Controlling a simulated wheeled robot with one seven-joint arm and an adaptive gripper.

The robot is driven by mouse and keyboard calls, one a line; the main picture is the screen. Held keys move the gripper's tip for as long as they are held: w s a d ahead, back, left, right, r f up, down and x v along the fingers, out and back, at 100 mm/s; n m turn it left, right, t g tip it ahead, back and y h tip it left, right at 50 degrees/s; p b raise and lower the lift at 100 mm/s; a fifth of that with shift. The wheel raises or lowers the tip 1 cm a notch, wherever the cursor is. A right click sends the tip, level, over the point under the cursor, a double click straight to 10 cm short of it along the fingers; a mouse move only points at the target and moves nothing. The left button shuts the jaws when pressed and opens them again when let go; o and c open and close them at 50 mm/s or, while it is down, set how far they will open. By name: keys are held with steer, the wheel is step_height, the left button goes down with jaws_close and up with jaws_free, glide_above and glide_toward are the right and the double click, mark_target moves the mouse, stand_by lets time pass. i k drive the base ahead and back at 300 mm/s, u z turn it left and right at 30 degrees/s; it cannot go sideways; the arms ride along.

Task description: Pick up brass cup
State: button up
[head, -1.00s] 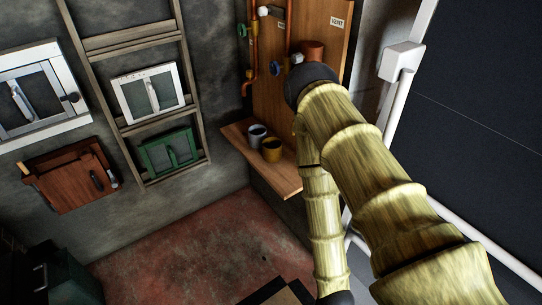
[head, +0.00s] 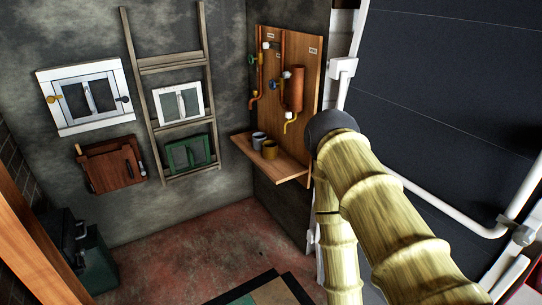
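The brass cup (head: 270,149) stands upright on a wooden wall shelf (head: 285,171) in the head view. A grey cup (head: 258,140) stands just behind it to the left, very close to it. My bamboo-textured arm fills the right of the view, to the right of the shelf. My gripper is not visible, so its state does not show.
A wooden board with copper pipes, valves and a copper cylinder (head: 292,88) rises behind the shelf. A ladder-like rack (head: 143,75), small cabinets and a dark panelled door (head: 450,100) with white pipes surround the corner. The reddish floor (head: 190,245) before the shelf is clear.

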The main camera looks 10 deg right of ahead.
mark_target(270, 147)
steer(key=u, duration=0.6)
steer(key=i, duration=0.8)
steer(key=u, duration=0.4)
steer(key=i, duration=0.9)
steer(key=z, duration=0.4)
